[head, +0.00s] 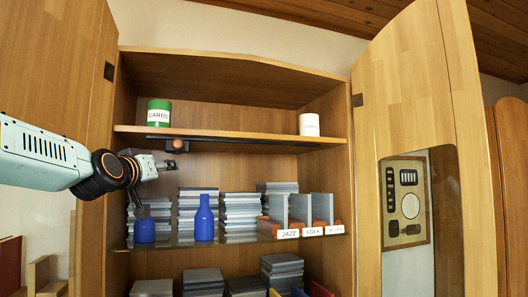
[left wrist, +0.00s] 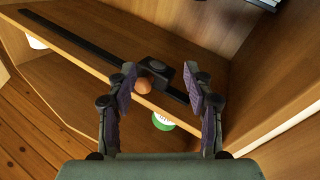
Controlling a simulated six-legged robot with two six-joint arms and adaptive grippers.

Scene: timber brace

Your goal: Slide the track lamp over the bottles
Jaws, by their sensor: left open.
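The track lamp (head: 177,147) is a small dark block with an orange knob, on a dark track (head: 250,139) under the upper shelf, near its left end. In the left wrist view the lamp (left wrist: 160,72) sits between my fingertips, the orange knob (left wrist: 143,86) facing me. My left gripper (head: 169,164) is open, just below and left of the lamp in the head view; I cannot tell whether a finger touches it. Two blue bottles stand on the glass shelf below, one in the middle (head: 204,220) and one farther left (head: 144,230). My right gripper is not in view.
On the upper shelf (head: 240,134) stand a green can (head: 159,112) at left and a white can (head: 309,125) at right. Stacks of cases (head: 240,213) and labelled dividers (head: 312,231) fill the glass shelf. Open cabinet doors flank both sides. The track right of the lamp looks clear.

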